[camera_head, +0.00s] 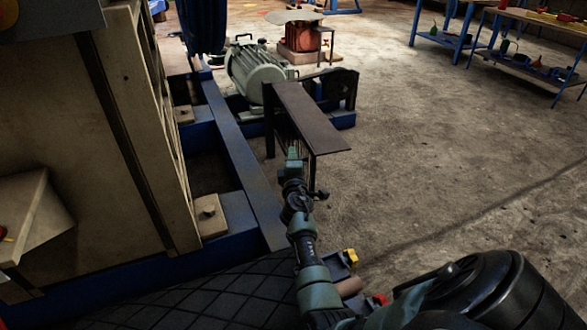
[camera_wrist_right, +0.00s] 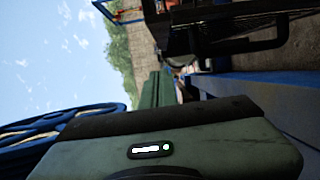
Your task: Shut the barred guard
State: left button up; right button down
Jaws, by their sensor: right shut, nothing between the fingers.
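The guard (camera_head: 308,117) is a dark brown metal housing with a flat top plate, near the middle of the head view. Thin bars show below its near left edge. A dark barred part (camera_wrist_right: 225,30) also shows at the top of the right wrist view, with a bent dark rod beside it. My right gripper (camera_head: 294,156) is at the near end of the guard, below the top plate, shut and empty. I cannot tell whether it touches the guard. Its green fingers (camera_wrist_right: 157,90) show in the wrist view. My left gripper is not in view.
A blue frame (camera_head: 240,160) and a tall beige machine body (camera_head: 110,130) stand left of my arm. A grey-green motor (camera_head: 256,70) sits behind the guard. Blue workbenches (camera_head: 520,45) stand far right. The concrete floor right of the guard is clear.

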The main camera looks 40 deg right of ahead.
aim_at(305, 150)
jog(key=shift+s+d+p, duration=0.2)
jog(key=shift+d+p, duration=0.05)
jog(key=shift+d, duration=0.85)
jog(key=shift+s+d+p, duration=0.15)
jog(key=shift+d+p, duration=0.1)
jog(key=shift+d, duration=0.85)
jog(key=shift+d, duration=0.1)
